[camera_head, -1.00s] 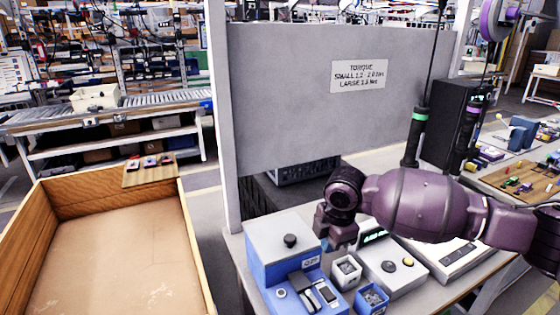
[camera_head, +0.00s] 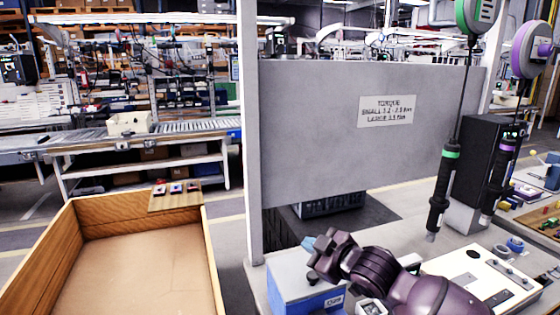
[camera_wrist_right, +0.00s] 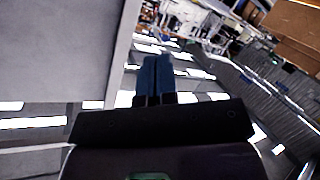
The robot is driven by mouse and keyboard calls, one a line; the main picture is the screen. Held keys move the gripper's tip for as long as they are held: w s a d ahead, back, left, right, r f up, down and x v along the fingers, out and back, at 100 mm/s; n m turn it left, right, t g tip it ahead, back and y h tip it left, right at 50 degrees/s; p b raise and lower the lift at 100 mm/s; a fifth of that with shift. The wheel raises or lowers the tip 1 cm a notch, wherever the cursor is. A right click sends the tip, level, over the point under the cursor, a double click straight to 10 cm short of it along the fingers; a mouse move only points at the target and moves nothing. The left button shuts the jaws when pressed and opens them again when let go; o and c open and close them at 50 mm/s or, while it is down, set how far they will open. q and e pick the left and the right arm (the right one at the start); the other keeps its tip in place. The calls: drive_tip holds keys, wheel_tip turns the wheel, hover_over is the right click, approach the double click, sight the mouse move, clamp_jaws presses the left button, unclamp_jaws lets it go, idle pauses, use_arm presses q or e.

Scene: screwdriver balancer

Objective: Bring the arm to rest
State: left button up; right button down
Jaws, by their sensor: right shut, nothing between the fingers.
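My right arm comes in from the bottom right of the head view. My right gripper (camera_head: 309,243) points up and to the left, in front of the grey panel's lower edge. In the right wrist view its two blue fingers (camera_wrist_right: 155,80) lie together, shut and empty. The green-ringed screwdriver (camera_head: 443,190) and the purple-ringed screwdriver (camera_head: 499,178) hang upright on their cables, to the right of the gripper and apart from it. My left gripper is not in view.
The grey panel (camera_head: 350,150) with a torque label stands behind the bench. A blue-and-grey box (camera_head: 290,285) is partly hidden by my arm. A white device (camera_head: 470,275) lies at the right. The wooden crate (camera_head: 140,265) at the left has an empty floor.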

drive_tip(key=s+d+f+m+t+h, duration=0.3)
drive_tip(key=s+d+f+m+h, duration=0.3)
drive_tip(key=s+d+f+m, duration=0.7)
drive_tip(key=s+d+f+g+h, duration=0.1)
drive_tip(key=s+d+f, duration=0.3)
drive_tip(key=s+f, duration=0.4)
drive_tip(key=s+d+f+g+h, duration=0.2)
drive_tip(key=s+d+f, duration=0.1)
drive_tip(key=s+f, duration=0.4)
drive_tip(key=shift+s+d+f, duration=0.35)
drive_tip(key=shift+s+f, duration=0.05)
drive_tip(key=shift+s, duration=0.5)
